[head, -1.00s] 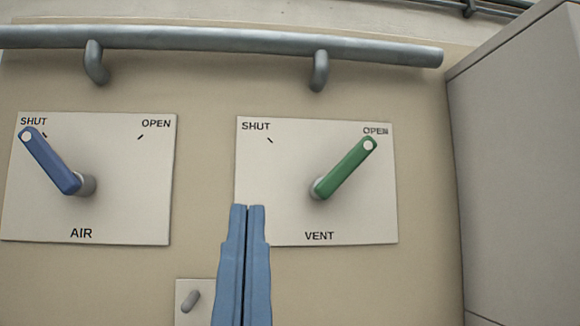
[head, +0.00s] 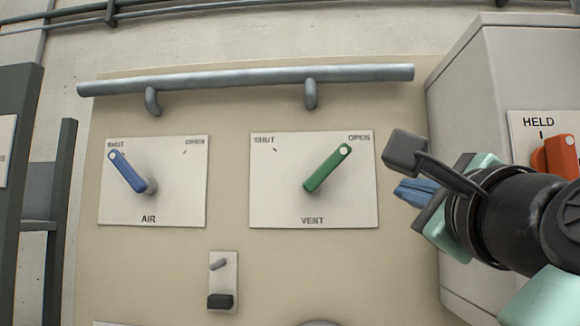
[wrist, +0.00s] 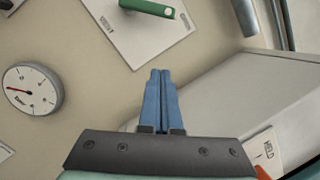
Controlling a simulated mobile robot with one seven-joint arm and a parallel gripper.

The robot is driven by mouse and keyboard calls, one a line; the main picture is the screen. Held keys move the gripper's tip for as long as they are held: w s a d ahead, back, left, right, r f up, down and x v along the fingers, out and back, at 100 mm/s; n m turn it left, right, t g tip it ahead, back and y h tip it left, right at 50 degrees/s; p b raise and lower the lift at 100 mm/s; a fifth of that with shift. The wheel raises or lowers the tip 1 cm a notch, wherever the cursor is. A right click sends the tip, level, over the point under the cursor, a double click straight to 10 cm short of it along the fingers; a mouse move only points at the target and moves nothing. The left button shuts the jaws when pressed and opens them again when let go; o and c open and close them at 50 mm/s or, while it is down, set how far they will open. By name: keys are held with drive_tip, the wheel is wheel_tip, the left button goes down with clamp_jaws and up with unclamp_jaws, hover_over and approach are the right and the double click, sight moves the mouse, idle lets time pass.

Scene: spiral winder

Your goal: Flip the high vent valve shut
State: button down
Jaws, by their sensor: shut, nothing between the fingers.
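The vent valve is a green lever (head: 327,168) on a white plate (head: 352,212) marked SHUT at its upper left and OPEN at its upper right. Its pale-tipped end points to OPEN. My gripper (head: 398,190) is to the right of the vent plate, apart from the lever, with its blue fingers pointing left. In the wrist view my gripper (wrist: 160,72) has its fingers together and empty. The green lever (wrist: 148,7) shows there only in part, cut off by the top edge, beyond the fingertips.
A blue AIR lever (head: 127,171) points to SHUT on the left plate. A grey rail (head: 230,79) runs above both plates. A small switch plate (head: 222,268) is below. A grey cabinet (head: 470,80) with an orange HELD knob (head: 553,156) stands right. A gauge (wrist: 32,88) shows in the wrist view.

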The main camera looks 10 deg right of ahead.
sight(327, 168)
drive_tip(key=shift+w+a+m+y, duration=0.1)
drive_tip(key=shift+a+m+y, duration=0.2)
drive_tip(key=shift+y, duration=0.4)
drive_tip(key=w+r+p, duration=0.1)
drive_tip(key=w+p, duration=0.1)
drive_tip(key=w, duration=0.1)
drive_tip(key=w+a+r+p, duration=0.1)
drive_tip(key=w+r+p, duration=0.1)
drive_tip(key=w+p, duration=0.1)
drive_tip(key=w+r+p, duration=0.1)
drive_tip(key=w+p, duration=0.1)
drive_tip(key=w, duration=0.2)
drive_tip(key=shift+w+a+r+p, duration=0.2)
drive_tip(key=shift+w+a+p, duration=0.05)
drive_tip(key=shift+a+p, duration=0.15)
drive_tip(key=shift+r, duration=0.1)
